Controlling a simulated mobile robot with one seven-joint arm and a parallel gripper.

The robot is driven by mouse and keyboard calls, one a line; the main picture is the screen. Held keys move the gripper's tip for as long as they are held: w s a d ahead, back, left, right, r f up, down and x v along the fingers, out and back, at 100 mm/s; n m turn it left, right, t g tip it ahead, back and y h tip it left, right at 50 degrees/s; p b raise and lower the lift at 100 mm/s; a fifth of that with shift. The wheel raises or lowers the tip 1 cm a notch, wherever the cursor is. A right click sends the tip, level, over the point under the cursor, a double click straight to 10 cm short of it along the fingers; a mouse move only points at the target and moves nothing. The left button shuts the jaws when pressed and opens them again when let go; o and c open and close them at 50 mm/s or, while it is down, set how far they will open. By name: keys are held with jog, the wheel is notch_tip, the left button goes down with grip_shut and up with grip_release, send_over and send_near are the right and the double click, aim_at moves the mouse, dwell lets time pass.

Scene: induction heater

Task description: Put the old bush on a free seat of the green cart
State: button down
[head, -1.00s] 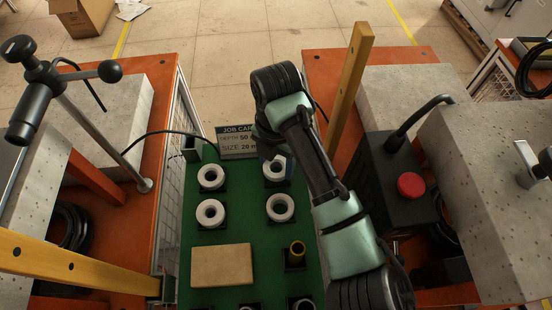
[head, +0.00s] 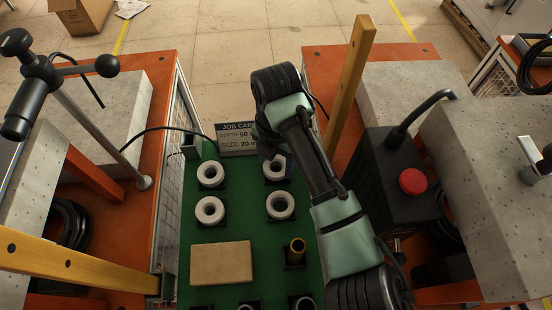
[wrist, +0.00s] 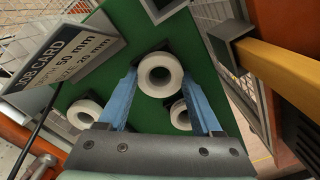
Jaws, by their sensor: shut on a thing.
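The green cart (head: 222,272) stands in the middle of the head view. White rings (head: 210,210) sit on its dark square seats in the upper part. Another white ring (wrist: 84,113) lies to the left. An empty dark seat (wrist: 162,8) shows at the top.
A tan board (head: 221,263) lies on the cart. The job card (head: 237,139) stands at its far edge. Orange benches flank the cart; a yellow post (head: 350,85) rises close to my arm on the right. A black box with a red button (head: 412,181) stands beyond my arm.

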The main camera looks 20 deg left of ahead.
jog(key=shift+f, duration=0.3)
jog(key=shift+r, duration=0.1)
grip_release()
jog(key=shift+r, duration=0.1)
notch_tip(320, 180, up, 13)
jog(key=p, duration=0.2)
dwell(0.7)
